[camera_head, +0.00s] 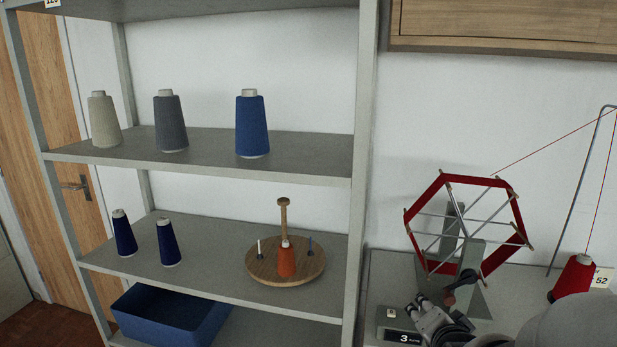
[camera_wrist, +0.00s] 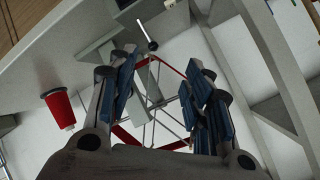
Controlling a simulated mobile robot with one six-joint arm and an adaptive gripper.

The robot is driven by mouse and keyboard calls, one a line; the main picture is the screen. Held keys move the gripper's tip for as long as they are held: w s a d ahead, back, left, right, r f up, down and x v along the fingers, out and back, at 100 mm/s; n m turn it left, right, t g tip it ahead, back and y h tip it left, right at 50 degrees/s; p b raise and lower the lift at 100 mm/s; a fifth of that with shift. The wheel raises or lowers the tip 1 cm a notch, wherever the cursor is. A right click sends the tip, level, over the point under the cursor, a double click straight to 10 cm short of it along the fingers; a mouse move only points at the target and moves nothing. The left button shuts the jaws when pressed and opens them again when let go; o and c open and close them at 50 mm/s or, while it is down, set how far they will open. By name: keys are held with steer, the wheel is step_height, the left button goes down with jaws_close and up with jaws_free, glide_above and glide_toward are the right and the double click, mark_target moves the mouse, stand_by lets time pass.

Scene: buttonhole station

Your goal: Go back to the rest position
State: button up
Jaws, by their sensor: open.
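My gripper (camera_head: 422,305) is at the lower right of the head view, low in front of the hexagonal reel. In the wrist view its two fingers (camera_wrist: 160,95) stand apart with nothing between them but background. The reel (camera_head: 411,233) has red yarn wound around its rim and stands on a grey post on the bench. It also shows behind the fingers in the wrist view (camera_wrist: 125,136). A crank with a dark handle (camera_head: 463,291) sits just above my gripper in the head view. Part of my arm covers the lower right corner.
A red yarn cone (camera_head: 573,279) stands on the bench at right, its thread running over a bent wire guide (camera_head: 582,180) to the reel. A small display (camera_head: 403,338) lies left of my gripper. Shelves (camera_head: 210,283) at left hold cones, a round wooden stand (camera_head: 262,265) and a blue bin (camera_head: 165,318).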

steer(key=s+a+r+n+g, duration=0.1)
steer(key=s+a+n+g, duration=0.1)
steer(key=s, duration=0.6)
steer(key=s+a+r+n+g+y, duration=0.1)
steer(key=s+a+r+n+g, duration=0.1)
steer(key=s+a+n, duration=0.3)
steer(key=s+a+r+n+g+y, duration=0.1)
steer(key=s+a+n+g, duration=0.1)
steer(key=s, duration=1.1)
steer(key=shift+s+a+r+n+g, duration=0.15)
steer(key=shift+a+r+n+g, duration=0.25)
steer(key=shift+a+n, duration=0.45)
steer(key=shift+d, duration=0.2)
